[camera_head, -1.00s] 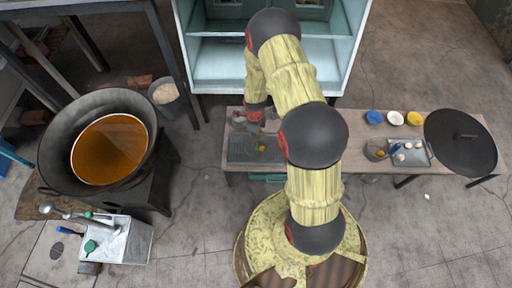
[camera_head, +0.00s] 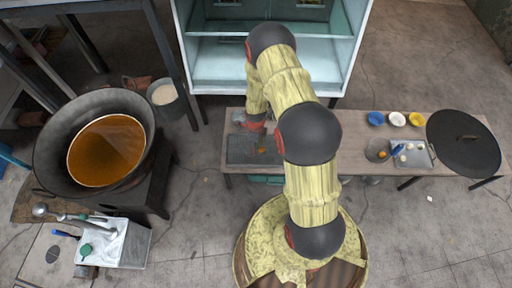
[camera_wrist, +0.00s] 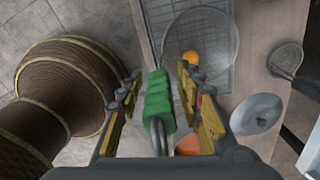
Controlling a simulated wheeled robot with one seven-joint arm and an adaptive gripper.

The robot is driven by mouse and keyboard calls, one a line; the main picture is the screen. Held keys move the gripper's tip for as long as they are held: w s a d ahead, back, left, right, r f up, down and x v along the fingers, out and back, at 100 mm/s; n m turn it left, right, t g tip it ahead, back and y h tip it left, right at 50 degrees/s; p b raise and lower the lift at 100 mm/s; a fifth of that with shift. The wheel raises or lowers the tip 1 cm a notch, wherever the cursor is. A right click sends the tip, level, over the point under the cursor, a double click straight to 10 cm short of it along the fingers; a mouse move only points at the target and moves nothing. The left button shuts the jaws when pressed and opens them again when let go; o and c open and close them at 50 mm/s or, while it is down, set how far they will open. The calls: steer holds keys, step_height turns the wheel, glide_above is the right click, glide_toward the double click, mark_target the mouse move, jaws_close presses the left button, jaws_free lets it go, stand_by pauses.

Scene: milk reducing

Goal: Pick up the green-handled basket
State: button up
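The basket (camera_wrist: 212,32) is a round wire-mesh strainer with a green handle (camera_wrist: 158,98). In the wrist view its bowl lies on a grey mesh tray (camera_wrist: 160,12), with an orange ball seen inside its rim. My gripper (camera_wrist: 160,80) is open, with one finger on each side of the green handle. Gaps show between the handle and both fingers. In the head view my gripper (camera_head: 252,124) is low over the left end of the wooden bench, at the tray (camera_head: 243,157), and my arm hides most of the basket.
A second mesh ladle (camera_wrist: 285,60) and a metal lid (camera_wrist: 257,114) lie to the right in the wrist view. A big wok of brown liquid (camera_head: 106,150) stands at left. Bowls (camera_head: 396,119), a small tray (camera_head: 417,155) and a black pan (camera_head: 462,142) are at the bench's right.

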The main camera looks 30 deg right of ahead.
jaws_close()
steer(key=shift+r, duration=0.15)
stand_by(0.5)
